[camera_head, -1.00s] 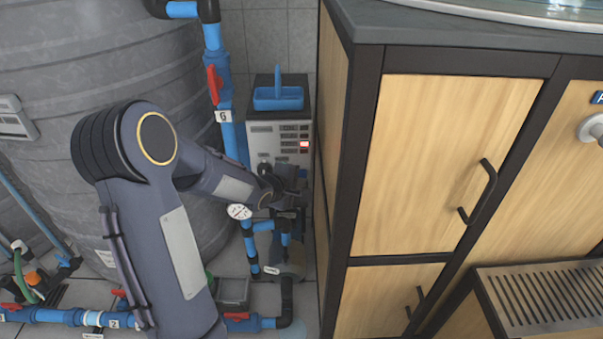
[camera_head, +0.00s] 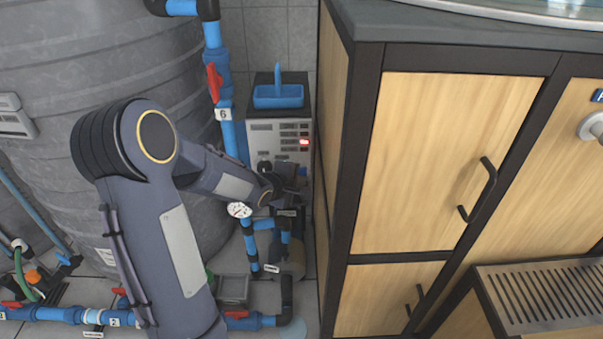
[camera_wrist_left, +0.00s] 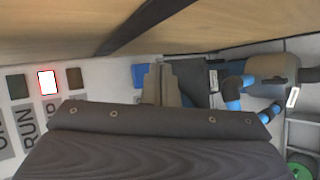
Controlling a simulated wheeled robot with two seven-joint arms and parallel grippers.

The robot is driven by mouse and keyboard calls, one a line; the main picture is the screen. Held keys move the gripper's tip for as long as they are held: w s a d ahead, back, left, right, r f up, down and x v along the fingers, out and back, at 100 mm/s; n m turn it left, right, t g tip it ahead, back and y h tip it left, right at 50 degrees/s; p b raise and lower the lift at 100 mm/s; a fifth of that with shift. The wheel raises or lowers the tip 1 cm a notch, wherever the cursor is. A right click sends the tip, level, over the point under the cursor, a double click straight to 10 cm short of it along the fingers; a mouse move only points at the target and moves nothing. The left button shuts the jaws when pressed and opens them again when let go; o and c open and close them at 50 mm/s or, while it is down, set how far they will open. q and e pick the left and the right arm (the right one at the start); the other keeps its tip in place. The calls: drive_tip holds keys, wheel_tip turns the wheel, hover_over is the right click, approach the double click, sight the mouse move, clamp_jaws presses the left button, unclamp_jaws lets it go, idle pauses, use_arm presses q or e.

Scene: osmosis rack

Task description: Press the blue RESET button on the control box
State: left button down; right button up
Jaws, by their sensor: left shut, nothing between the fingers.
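The control box (camera_head: 259,128) is a pale panel against the back wall, between the grey tank and the wooden cabinet. A red lamp (camera_head: 304,142) is lit on it; in the left wrist view this lamp (camera_wrist_left: 47,82) glows white with a red rim. A blue square (camera_wrist_left: 140,74), which looks like the RESET button, is partly hidden behind my fingers. My left gripper (camera_wrist_left: 161,84) is shut and empty, its tips in front of or beside the blue square; I cannot tell whether they touch it. In the head view my left gripper (camera_head: 292,180) covers the panel's lower part. My right gripper is not in view.
The wooden cabinet (camera_head: 450,160) stands close on the right of the box. A blue vertical pipe with a red valve handle (camera_head: 215,83) runs on the left, beside the grey tank (camera_head: 60,60). A blue tray (camera_head: 278,97) sits on the box. Pipes and a gauge (camera_head: 239,210) lie below.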

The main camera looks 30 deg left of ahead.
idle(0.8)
use_arm(q)
drive_tip(key=shift+w+a+p, duration=0.25)
drive_tip(key=shift+w+p, duration=0.1)
drive_tip(key=shift+p, duration=0.2)
drive_tip(key=shift+w+a+p, duration=0.2)
drive_tip(key=shift+w+p, duration=0.15)
idle(0.5)
drive_tip(key=shift+s, duration=0.1)
drive_tip(key=shift+s+d, duration=0.45)
drive_tip(key=shift+s, duration=0.15)
